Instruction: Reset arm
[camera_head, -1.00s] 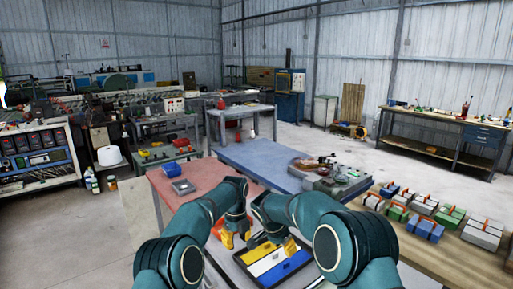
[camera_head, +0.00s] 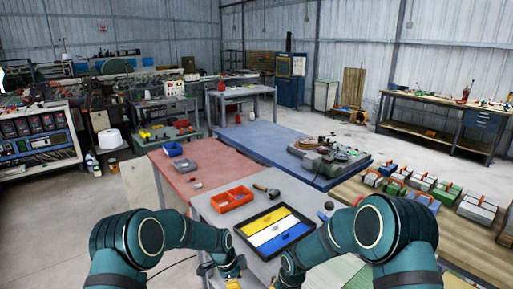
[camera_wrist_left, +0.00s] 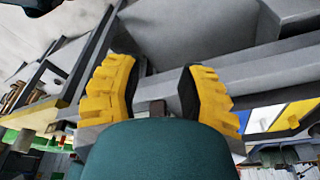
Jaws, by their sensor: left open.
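My left gripper (camera_head: 233,280) is low at the bottom of the head view, at the near edge of the grey table (camera_head: 213,212). In the left wrist view its yellow fingers (camera_wrist_left: 160,78) are spread apart with nothing between them. My right gripper (camera_head: 287,278) is just to its right in the head view, partly cut off by the frame; its jaws are too unclear to read. Both arms are bent and held close in front of me, apart from the black tray (camera_head: 239,232) with yellow, white and blue parts.
An orange bin (camera_head: 232,199) and a mallet (camera_head: 266,188) lie beyond the tray. A red table (camera_head: 222,163) with a blue bin (camera_head: 172,149) stands behind, then a blue platform (camera_head: 258,147) with a machine. Several toolboxes (camera_head: 422,181) line the wooden bench at right.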

